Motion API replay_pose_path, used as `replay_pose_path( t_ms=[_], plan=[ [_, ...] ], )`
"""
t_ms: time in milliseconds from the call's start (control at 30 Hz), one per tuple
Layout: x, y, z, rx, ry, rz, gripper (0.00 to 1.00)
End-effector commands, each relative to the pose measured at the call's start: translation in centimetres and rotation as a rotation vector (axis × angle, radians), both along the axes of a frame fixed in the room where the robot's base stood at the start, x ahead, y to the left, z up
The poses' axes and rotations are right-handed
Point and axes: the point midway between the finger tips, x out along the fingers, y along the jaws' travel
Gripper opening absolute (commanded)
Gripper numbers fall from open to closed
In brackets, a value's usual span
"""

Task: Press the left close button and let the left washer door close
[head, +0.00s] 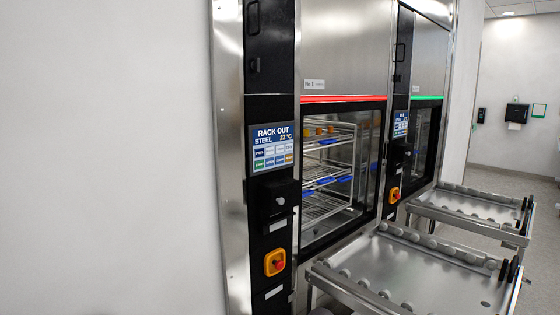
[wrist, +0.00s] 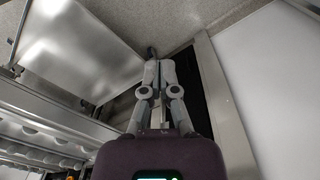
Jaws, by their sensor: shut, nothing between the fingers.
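The left washer (head: 342,40) shows in the head view, with a red light strip (head: 342,99) above its opening. A rack (head: 322,178) with blue and orange items stands inside. I cannot tell whether clear glass covers the opening. Its black control column (head: 270,100) has a screen (head: 272,147) reading "RACK OUT", a black box with a small round knob (head: 280,200), and a yellow-orange square with a red button (head: 275,262). I cannot tell which control is the close button. My gripper (wrist: 158,62) shows only in the wrist view, shut and empty, beside a dark strip (wrist: 207,85).
Metal roller tables (head: 430,270) stick out in front of both washers. The right washer (head: 428,60) has a green strip. A plain white wall (head: 105,160) lies left of the column. Floor (wrist: 190,20) shows beyond my fingertips in the wrist view.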

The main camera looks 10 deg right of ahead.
Motion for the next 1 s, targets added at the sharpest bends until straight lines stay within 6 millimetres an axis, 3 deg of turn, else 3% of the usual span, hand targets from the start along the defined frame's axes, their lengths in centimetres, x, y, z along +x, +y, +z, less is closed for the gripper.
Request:
replay_pose_path(
  t_ms=[167, 367, 500, 700, 1000],
  plan=[
    [3.1, -2.0, 2.6, -0.110, -0.086, -0.061, 0.00],
    [8.7, -5.8, 7.6, -0.312, -0.274, -0.142, 0.00],
    [13.1, -8.4, 12.4, -0.456, -0.441, -0.176, 0.00],
    [19.1, -10.6, 19.9, -0.624, -0.687, -0.168, 0.00],
    [27.7, -10.5, 32.0, -0.790, -1.050, -0.028, 0.00]
  ],
)
